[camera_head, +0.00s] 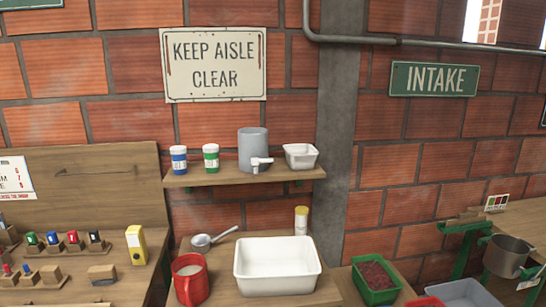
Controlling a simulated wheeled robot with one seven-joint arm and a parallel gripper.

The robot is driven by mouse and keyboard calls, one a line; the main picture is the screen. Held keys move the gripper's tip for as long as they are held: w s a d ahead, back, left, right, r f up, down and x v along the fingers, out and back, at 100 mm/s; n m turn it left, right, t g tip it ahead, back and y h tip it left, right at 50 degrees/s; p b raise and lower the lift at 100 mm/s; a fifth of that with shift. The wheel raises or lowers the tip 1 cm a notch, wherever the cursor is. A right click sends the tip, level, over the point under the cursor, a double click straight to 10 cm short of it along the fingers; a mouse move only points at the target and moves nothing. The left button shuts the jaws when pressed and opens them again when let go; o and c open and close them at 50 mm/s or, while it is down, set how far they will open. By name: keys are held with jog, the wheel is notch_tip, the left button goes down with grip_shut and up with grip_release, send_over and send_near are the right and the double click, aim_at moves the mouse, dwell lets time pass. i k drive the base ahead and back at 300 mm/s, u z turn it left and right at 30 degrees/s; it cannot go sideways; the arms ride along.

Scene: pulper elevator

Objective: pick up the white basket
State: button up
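Several white containers show, and I cannot tell for sure which is the white basket. A small white tapered tub (301,157) stands upright at the right end of the wooden wall shelf (205,180), just right of a grey cylinder with a white handle-like part. A larger white rectangular basin (277,285) sits on the wooden table below; it looks empty. A pale bin (463,292) is partly cut off at the lower right edge. My gripper is not in view.
The shelf also holds a blue-banded cup (179,160), a green-banded cup (211,158) and the grey cylinder (252,148). Around the basin are a red mug (190,280), a metal ladle (202,241) and a yellow-capped jar (301,222). A green crate (375,297) stands right.

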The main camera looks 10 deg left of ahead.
aim_at(301, 156)
jog(key=u, duration=0.7)
jog(key=i, duration=0.65)
jog(key=u, duration=0.75)
